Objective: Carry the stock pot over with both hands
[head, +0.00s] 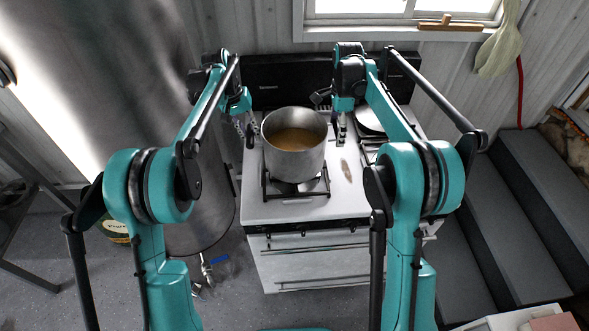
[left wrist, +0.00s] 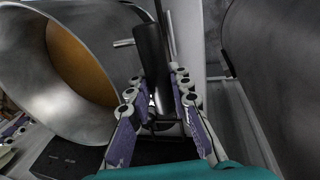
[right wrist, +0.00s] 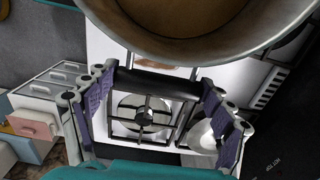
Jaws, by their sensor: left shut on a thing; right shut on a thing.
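The stock pot (head: 293,160) is a grey metal pot with brown liquid inside. It is upright over the front burner grate (head: 320,188) of the white stove; I cannot tell whether its base touches the grate. My left gripper (head: 250,133) is at the pot's left side. In the left wrist view its fingers (left wrist: 157,95) close around a dark handle, with the pot (left wrist: 35,70) at left. My right gripper (head: 341,127) is at the right side. In the right wrist view its fingers (right wrist: 157,85) flank a black handle bar below the pot's rim (right wrist: 190,50).
The white stove (head: 300,208) has more grates and a pale dish (head: 368,122) at its back right. A large metal cylinder (head: 120,90) stands close on the left. Grey steps (head: 505,200) rise on the right. A window sill (head: 400,33) is behind.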

